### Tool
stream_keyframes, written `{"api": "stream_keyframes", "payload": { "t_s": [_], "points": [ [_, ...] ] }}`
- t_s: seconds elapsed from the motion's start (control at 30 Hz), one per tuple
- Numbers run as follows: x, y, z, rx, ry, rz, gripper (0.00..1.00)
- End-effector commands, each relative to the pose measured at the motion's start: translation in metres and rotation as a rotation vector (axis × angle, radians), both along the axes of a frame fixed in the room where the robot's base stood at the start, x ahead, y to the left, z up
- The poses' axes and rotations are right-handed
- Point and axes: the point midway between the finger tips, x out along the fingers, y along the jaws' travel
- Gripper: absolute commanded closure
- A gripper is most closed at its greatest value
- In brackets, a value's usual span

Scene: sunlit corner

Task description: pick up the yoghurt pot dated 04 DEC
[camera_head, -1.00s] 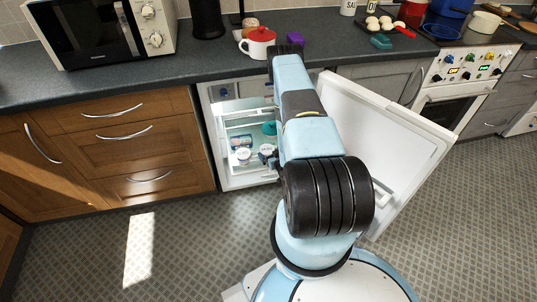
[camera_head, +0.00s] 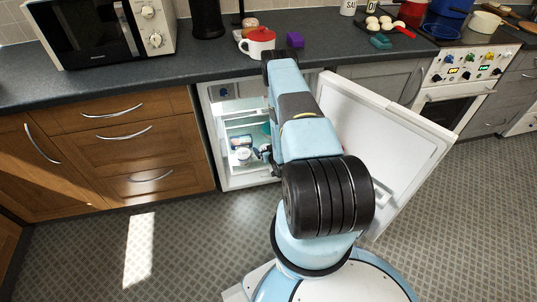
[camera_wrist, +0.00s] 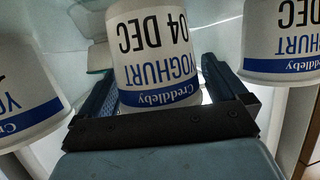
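The yoghurt pot dated 04 DEC (camera_wrist: 155,50) is white with a blue band, and its print appears upside down in the wrist view. It stands between the two fingers of my gripper (camera_wrist: 160,92). Slim light gaps seem to show beside the pot, so the fingers look open around it, not clamped. In the head view my gripper (camera_head: 264,152) is mostly hidden behind my arm, inside the open fridge. The 04 DEC pot cannot be picked out there.
Similar pots stand close on both sides: a left pot (camera_wrist: 25,95), date unreadable, and a right pot (camera_wrist: 285,40) ending in DEC, its day cut off. The fridge's open door (camera_head: 395,145) is to the right. Other items (camera_head: 241,141) sit on the fridge shelf.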

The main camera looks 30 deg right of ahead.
Motion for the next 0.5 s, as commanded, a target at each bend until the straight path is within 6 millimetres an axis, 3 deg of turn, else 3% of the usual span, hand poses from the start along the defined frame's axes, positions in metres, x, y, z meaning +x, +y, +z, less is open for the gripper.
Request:
{"api": "stream_keyframes", "payload": {
  "t_s": [0.07,0.5],
  "points": [
    [-0.0001,0.0,0.0001,0.0,0.0,0.0,0.09],
    [-0.0003,-0.0004,0.0002,0.0,0.0,0.0,0.51]
  ]
}}
